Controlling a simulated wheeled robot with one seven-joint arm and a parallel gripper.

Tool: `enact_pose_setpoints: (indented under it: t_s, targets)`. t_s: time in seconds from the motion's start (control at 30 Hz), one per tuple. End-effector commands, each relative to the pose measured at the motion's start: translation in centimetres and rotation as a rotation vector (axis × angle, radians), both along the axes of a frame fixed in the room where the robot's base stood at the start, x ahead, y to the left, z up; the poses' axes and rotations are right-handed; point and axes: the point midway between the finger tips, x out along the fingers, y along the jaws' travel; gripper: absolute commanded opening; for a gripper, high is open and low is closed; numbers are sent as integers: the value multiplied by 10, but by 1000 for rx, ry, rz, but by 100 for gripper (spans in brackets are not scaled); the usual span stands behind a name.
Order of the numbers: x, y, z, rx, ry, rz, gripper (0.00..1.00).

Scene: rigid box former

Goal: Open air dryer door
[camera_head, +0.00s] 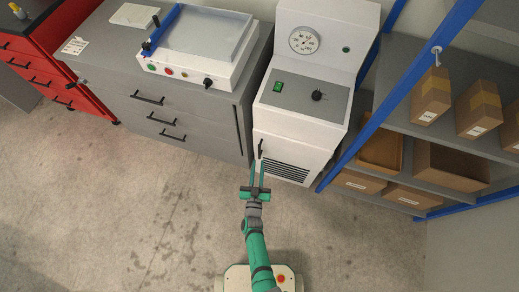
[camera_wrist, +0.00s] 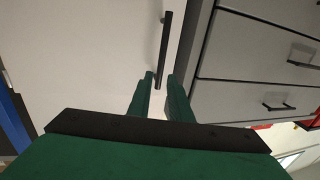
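The air dryer (camera_head: 300,118) is a white cabinet with a dial gauge, a green switch and a black knob on top. Its white front door (camera_head: 290,152) looks shut and fills the left of the wrist view (camera_wrist: 85,50). A black vertical bar handle (camera_head: 261,148) sits near the door's left edge; it also shows in the wrist view (camera_wrist: 166,40). My gripper (camera_head: 258,165) has green fingers and is open at the handle's lower end. In the wrist view, that end appears between my fingertips (camera_wrist: 160,80). I cannot tell whether they touch it.
A grey drawer cabinet (camera_head: 190,115) with black handles stands directly left of the dryer. A blue-framed shelf (camera_head: 365,140) with cardboard boxes (camera_head: 431,95) stands close on the right. A red drawer cabinet (camera_head: 50,75) is at far left. The concrete floor (camera_head: 130,200) in front is clear.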

Motion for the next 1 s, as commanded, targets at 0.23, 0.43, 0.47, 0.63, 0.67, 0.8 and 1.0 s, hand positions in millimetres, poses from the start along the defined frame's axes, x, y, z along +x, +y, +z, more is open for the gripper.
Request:
enact_pose_setpoints:
  t_s: [0.23, 0.43, 0.47, 0.63, 0.67, 0.8, 1.0]
  targets:
    - [47, -3, 1, 1, -2, 1, 18]
    - [73, -6, 1, 1, -2, 1, 18]
    - [76, -6, 1, 1, -2, 0, 18]
    - [85, -7, 1, 2, -1, 1, 18]
    - [85, -7, 1, 2, -1, 0, 18]
    - [86, -7, 1, 1, 0, 1, 18]
    - [86, -7, 1, 1, 0, 1, 4]
